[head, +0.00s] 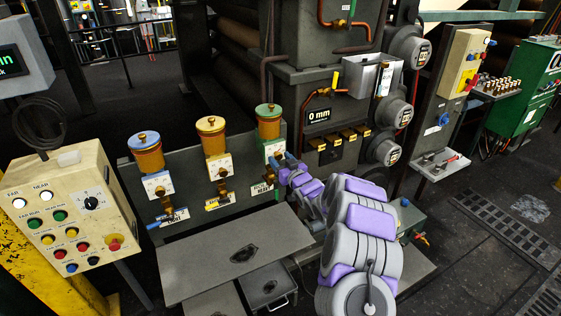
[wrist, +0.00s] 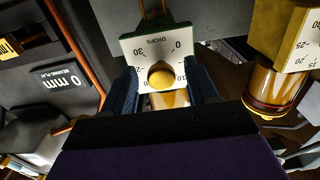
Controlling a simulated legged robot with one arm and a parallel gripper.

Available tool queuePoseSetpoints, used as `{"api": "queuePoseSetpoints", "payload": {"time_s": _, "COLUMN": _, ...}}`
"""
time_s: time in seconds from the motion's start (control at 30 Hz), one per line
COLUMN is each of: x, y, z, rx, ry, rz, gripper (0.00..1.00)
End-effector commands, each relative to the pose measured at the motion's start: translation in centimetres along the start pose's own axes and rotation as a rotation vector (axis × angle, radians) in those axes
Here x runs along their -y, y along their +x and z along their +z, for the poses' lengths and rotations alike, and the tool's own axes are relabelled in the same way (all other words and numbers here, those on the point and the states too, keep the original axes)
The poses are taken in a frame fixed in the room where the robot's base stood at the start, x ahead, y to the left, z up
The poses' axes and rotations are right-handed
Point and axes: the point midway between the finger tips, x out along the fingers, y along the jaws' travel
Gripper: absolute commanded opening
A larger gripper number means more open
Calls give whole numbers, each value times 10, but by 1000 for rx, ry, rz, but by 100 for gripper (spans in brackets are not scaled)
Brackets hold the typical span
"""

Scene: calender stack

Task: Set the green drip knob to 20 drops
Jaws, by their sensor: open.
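The green-lidded oiler (head: 268,122) is the rightmost of three on the grey panel, with a white dial plate (head: 275,149) below it. My gripper (head: 283,166) is at this plate, reaching in from the right, and hides part of the knob area. In the wrist view the plate (wrist: 157,45) appears upside down, marked DROPS, with 0 and 30 readable. The round brass knob (wrist: 160,76) is at its middle. My gripper (wrist: 163,84) is open, with one dark blue finger on each side of the knob. I cannot tell whether they touch it, or the knob's setting.
The yellow one's dial (wrist: 299,38) is close by in the wrist view. A grey metal plate (head: 215,262) lies below. A button box (head: 62,212) stands at left.

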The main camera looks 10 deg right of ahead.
Motion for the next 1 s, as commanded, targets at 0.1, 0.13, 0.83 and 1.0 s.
{"api": "queuePoseSetpoints", "payload": {"time_s": 0.1, "x": 1, "y": 3, "z": 0, "rx": -1, "ry": 0, "rz": -1, "gripper": 58}}
{"api": "queuePoseSetpoints", "payload": {"time_s": 0.13, "x": 1, "y": 3, "z": 0, "rx": -1, "ry": 0, "rz": -1, "gripper": 58}}
{"api": "queuePoseSetpoints", "payload": {"time_s": 0.83, "x": 0, "y": 3, "z": -1, "rx": -2, "ry": 0, "rz": 0, "gripper": 11}}
{"api": "queuePoseSetpoints", "payload": {"time_s": 1.0, "x": 0, "y": 3, "z": -1, "rx": -1, "ry": -5, "rz": 0, "gripper": 3}}
